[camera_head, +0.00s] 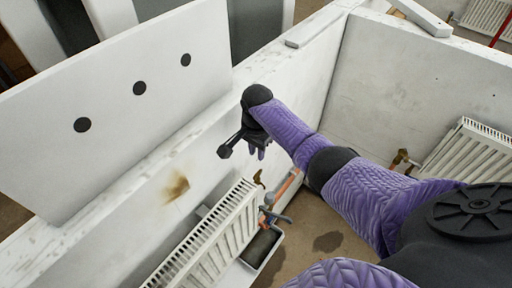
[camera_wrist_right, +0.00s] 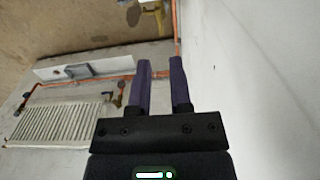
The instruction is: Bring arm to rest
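My right arm (camera_head: 290,128), purple with black joints, reaches from the lower right to the middle of the head view. Its gripper (camera_head: 257,153) hangs above the space beside a white radiator and touches nothing that I can see. In the right wrist view the gripper (camera_wrist_right: 161,68) shows two purple fingers set apart with nothing between them. My left gripper is not in view.
A white radiator (camera_head: 210,240) with a valve (camera_head: 268,215) and a tray (camera_head: 262,247) stands below the gripper. A white panel with black dots (camera_head: 115,115) rises at left. Another radiator (camera_head: 465,158) is at right. White partition walls (camera_head: 290,75) enclose the bay.

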